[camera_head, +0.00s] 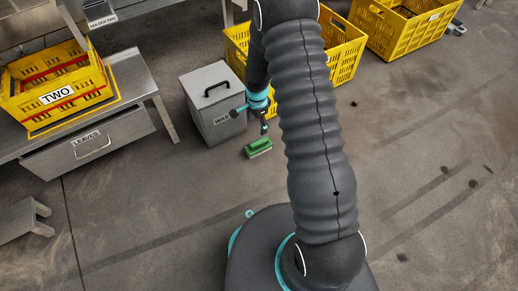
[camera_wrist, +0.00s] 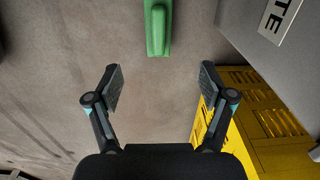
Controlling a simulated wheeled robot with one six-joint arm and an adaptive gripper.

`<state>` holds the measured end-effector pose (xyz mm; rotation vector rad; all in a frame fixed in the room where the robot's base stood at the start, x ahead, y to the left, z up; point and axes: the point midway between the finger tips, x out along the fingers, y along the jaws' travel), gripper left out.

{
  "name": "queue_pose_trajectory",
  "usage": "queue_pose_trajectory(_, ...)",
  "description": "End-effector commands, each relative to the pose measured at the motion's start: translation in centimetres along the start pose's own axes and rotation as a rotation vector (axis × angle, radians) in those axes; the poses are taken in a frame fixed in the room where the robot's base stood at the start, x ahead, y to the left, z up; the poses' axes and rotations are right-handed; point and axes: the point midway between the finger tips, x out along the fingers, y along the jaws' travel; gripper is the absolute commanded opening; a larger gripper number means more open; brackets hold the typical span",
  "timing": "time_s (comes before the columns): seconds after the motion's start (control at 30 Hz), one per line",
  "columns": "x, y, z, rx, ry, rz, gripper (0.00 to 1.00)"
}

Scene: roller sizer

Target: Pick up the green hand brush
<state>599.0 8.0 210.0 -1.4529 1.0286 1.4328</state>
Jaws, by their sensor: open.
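The green hand brush (camera_head: 258,147) lies on the concrete floor in front of the grey waste bin, with pale bristles showing along its lower edge. In the wrist view the brush (camera_wrist: 158,28) shows at the top centre, cut off by the picture's edge, beyond my fingertips. My gripper (camera_head: 251,118) is above the floor beside the bin, close to the brush in the head view. In the wrist view my gripper (camera_wrist: 158,82) is open and empty, its two fingers wide apart, with bare floor between them.
The grey waste bin (camera_head: 205,85) with a lid handle stands close behind the brush. Yellow crates (camera_head: 345,60) stand behind my arm. At left are a steel bench with a LEAVES drawer (camera_head: 125,148) and a yellow crate marked TWO (camera_head: 58,97). The floor at right (camera_head: 440,170) is mostly clear.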

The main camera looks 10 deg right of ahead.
Motion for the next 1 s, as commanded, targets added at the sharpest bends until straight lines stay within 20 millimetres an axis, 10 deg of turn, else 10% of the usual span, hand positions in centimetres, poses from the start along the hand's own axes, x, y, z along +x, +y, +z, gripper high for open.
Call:
queue_pose_trajectory(0.6, 9.7, 0.2, 0.0, 0.04, -0.005, 0.015, 0.81)
queue_pose_trajectory(1.0, 12.2, 0.3, -0.2, 0.039, -0.004, 0.015, 0.81)
